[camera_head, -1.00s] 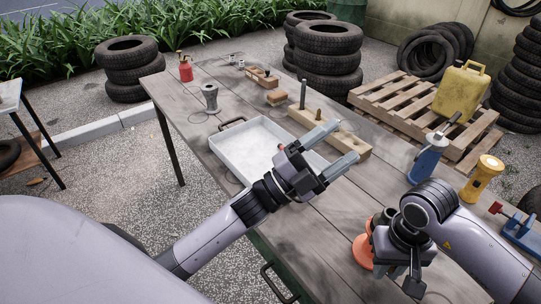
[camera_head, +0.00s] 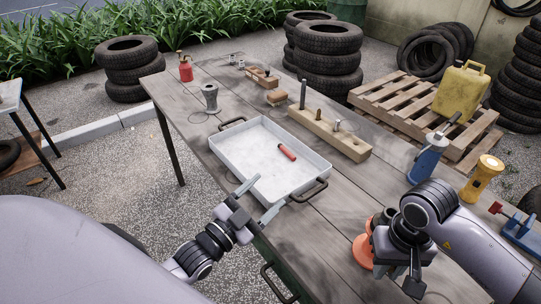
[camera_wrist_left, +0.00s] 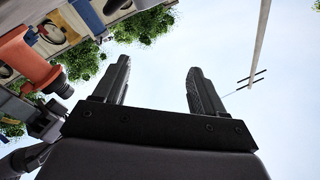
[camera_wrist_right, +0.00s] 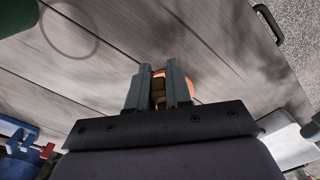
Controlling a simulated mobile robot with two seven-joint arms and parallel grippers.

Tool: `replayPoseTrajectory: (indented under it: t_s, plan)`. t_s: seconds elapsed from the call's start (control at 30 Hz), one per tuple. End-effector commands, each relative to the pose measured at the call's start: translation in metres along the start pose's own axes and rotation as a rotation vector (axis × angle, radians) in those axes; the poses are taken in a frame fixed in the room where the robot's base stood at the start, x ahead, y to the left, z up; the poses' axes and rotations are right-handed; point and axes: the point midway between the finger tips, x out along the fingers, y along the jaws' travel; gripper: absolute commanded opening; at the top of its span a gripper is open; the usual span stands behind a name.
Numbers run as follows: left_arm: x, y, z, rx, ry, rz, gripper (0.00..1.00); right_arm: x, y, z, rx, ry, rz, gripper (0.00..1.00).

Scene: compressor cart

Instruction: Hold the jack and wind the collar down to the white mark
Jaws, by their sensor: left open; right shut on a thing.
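The orange jack (camera_head: 362,251) stands on the near right of the table, partly covered by my right gripper. It also shows at the left edge of the left wrist view (camera_wrist_left: 25,62), with a dark end piece. My right gripper (camera_wrist_right: 158,92) is shut on a dark brownish part of the jack, with orange showing just behind its fingers. My left gripper (camera_head: 257,200) is open and empty near the tray's front edge, well left of the jack. I cannot make out the collar or a white mark.
A white tray (camera_head: 228,158) holding a red-handled tool (camera_head: 287,152) lies left of the jack. A wooden block with pegs (camera_head: 345,143) stands behind it. A blue bottle (camera_head: 427,160), yellow flashlight (camera_head: 482,178) and blue vise (camera_head: 522,232) stand on the right. Bare planks separate tray and jack.

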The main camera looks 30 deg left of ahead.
Motion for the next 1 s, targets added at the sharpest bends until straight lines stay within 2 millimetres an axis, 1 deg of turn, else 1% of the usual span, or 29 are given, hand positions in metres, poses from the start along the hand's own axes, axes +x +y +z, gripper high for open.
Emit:
replayPoseTrajectory:
  t_s: [0.03,0.2,0.4,0.5,0.7,1.0]
  plan:
    - [-0.008,0.0,0.008,-0.02,-0.032,0.002,0.71,-0.001,0.0,-0.001,-0.001,0.003,-0.001,0.0]
    - [-0.033,-0.001,0.032,-0.091,-0.126,0.004,0.71,-0.001,0.0,-0.001,-0.001,0.003,-0.001,0.0]
    - [-0.058,-0.001,0.052,-0.159,-0.217,0.006,0.71,-0.001,0.0,-0.001,-0.001,0.003,-0.001,0.0]
    - [-0.067,-0.001,0.059,-0.181,-0.247,0.007,0.71,-0.001,-0.001,-0.001,-0.001,0.003,-0.001,0.0]
    - [-0.074,-0.001,0.064,-0.201,-0.273,0.006,0.71,-0.001,-0.001,-0.001,-0.001,0.003,-0.001,0.0]
    - [-0.075,-0.001,0.064,-0.203,-0.274,0.006,0.71,-0.001,-0.001,-0.001,-0.001,0.003,-0.001,0.0]
